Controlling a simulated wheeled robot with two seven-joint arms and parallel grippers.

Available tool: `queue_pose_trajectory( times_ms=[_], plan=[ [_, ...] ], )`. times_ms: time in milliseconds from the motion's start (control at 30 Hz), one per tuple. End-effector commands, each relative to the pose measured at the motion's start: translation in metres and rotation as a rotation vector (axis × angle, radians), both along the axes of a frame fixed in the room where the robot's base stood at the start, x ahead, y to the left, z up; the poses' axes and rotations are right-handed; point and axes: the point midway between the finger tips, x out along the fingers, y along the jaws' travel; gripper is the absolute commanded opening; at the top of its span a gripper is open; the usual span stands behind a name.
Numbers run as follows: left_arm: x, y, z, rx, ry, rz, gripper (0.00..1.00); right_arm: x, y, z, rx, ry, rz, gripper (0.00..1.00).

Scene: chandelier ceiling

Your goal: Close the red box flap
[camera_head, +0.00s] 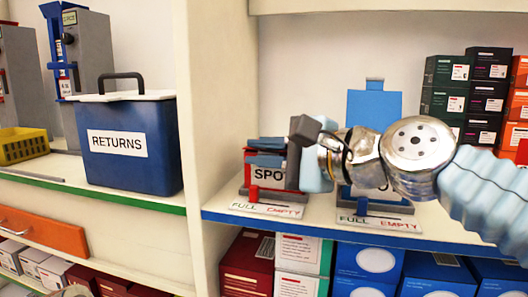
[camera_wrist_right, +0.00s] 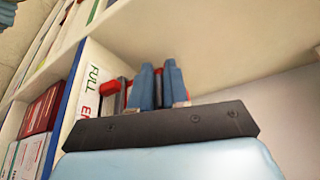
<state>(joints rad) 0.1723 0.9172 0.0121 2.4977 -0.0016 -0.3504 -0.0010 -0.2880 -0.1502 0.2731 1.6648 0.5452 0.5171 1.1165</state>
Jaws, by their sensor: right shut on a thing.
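The red box (camera_head: 283,151) stands on the shelf in a holder with a white "SPO..." label (camera_head: 267,173), partly covered by my right gripper. My right gripper (camera_wrist_right: 159,84) is at the box's right side in the head view. In the right wrist view its two blue fingers are close together, with a red part (camera_wrist_right: 110,88) and a grey part just left of them. It is shut on a part of the red box, likely the flap, but the fingers hide the held piece.
A blue holder (camera_head: 374,108) stands right behind my right wrist. Stacked dark boxes (camera_head: 467,95) stand at right. A blue "RETURNS" bin (camera_head: 130,143) stands left, beyond the upright divider (camera_head: 208,110).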

Motion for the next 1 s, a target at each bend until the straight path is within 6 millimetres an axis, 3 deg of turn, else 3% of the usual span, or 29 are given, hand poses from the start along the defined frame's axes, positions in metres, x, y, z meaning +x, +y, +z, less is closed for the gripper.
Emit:
queue_pose_trajectory(
  times_ms=[100,133,233,633,1000],
  plan=[
    [0.0,0.0,0.0,0.0,0.0,0.0,0.48,0.0,0.001,-0.004,-0.007,0.009,0.005,0.0],
    [0.0,0.0,0.0,0.0,0.0,0.0,0.48,0.0,0.001,-0.004,-0.007,0.009,0.005,0.2],
    [0.0,0.0,0.0,0.0,0.0,0.0,0.48,0.0,0.001,-0.003,-0.005,0.007,0.004,0.34],
    [0.0,0.0,-0.001,0.0,0.0,0.0,0.48,-0.006,-0.008,0.0,-0.001,0.002,-0.001,0.34],
    [0.0,0.0,0.003,0.0,0.001,0.0,0.48,-0.06,-0.073,0.013,-0.002,0.001,-0.001,0.34]
  ],
)
